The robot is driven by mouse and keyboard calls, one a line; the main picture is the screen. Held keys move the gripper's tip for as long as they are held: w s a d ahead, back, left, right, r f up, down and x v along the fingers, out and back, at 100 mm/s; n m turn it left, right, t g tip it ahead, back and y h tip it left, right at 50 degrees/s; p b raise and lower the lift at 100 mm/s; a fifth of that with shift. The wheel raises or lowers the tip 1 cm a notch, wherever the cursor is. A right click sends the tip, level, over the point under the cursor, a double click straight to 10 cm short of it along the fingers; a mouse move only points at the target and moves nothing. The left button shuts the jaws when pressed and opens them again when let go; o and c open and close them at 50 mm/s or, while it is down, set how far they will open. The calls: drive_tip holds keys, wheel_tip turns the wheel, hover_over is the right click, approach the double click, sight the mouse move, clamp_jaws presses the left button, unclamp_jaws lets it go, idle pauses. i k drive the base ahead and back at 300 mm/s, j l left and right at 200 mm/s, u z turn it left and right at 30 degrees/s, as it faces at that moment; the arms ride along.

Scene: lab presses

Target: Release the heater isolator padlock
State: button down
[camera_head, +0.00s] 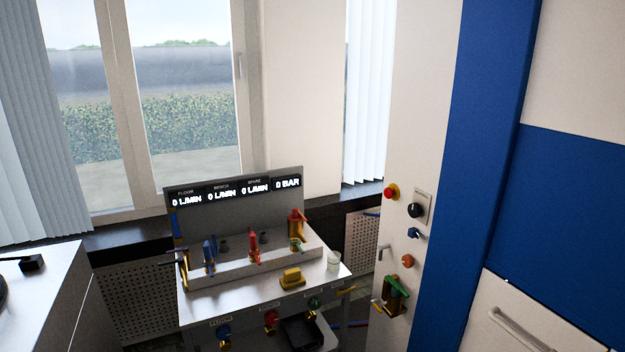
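No padlock can be made out with certainty at this size. A pale cabinet side panel (421,120) at the right of centre carries several controls. A black rotary switch (416,210) sits on a light plate there, possibly the isolator; its label cannot be read. A red button (391,192) on a yellow base is to its upper left. Below are a small blue fitting (413,233), an orange fitting (407,261) and a brass valve with a green handle (395,287). My gripper is not in view.
A metal bench stand (235,306) holds coloured valves, a yellow block (292,278), a white cup (333,262) and a display panel (238,187). A white counter (50,300) is at left. A blue column (482,150) and a drawer handle (520,330) are at right.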

sight(413, 232)
drive_tip(key=i+l, duration=0.2)
drive_tip(key=i, duration=0.2)
drive_tip(key=i+l, duration=0.15)
drive_tip(key=i, duration=0.25)
drive_tip(key=i+l+u, duration=0.1)
drive_tip(key=i, duration=0.3)
drive_tip(key=l, duration=0.1)
